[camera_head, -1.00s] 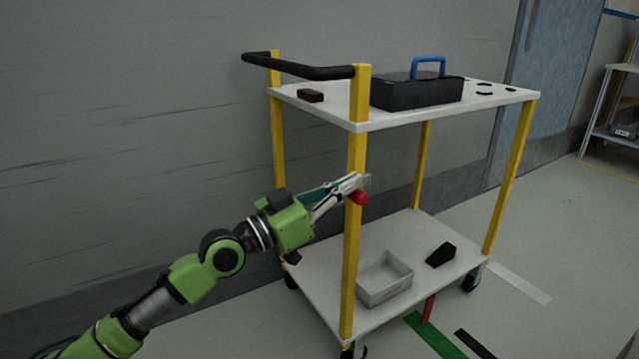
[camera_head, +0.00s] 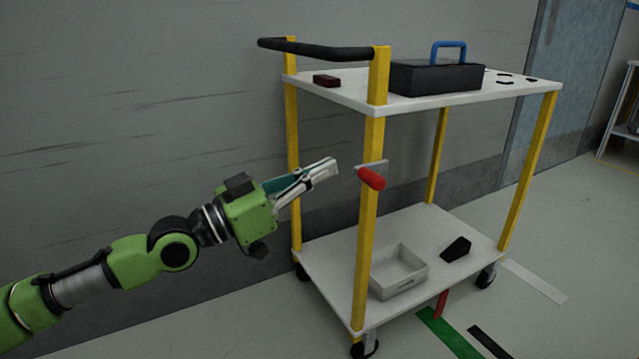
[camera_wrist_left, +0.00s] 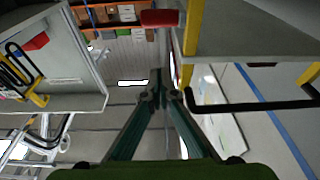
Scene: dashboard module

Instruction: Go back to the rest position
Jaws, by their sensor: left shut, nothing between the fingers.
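My left gripper (camera_head: 329,168) is shut and empty. It is to the left of the cart's front yellow post (camera_head: 368,215), apart from it. In the left wrist view its fingertips (camera_wrist_left: 156,76) meet with nothing between them. A red handle (camera_head: 371,179) on a small grey bracket sits on that post, just right of the gripper. It also shows in the left wrist view (camera_wrist_left: 160,18), beyond the fingertips. My right gripper is in neither view.
The cart has a white top shelf (camera_head: 340,93) and a black push bar (camera_head: 315,49). A black toolbox (camera_head: 435,78) and a dark red block (camera_head: 326,80) are on top. A grey bin (camera_head: 399,272) and a black wedge (camera_head: 456,248) are on the lower shelf. A grey wall (camera_head: 130,100) stands behind.

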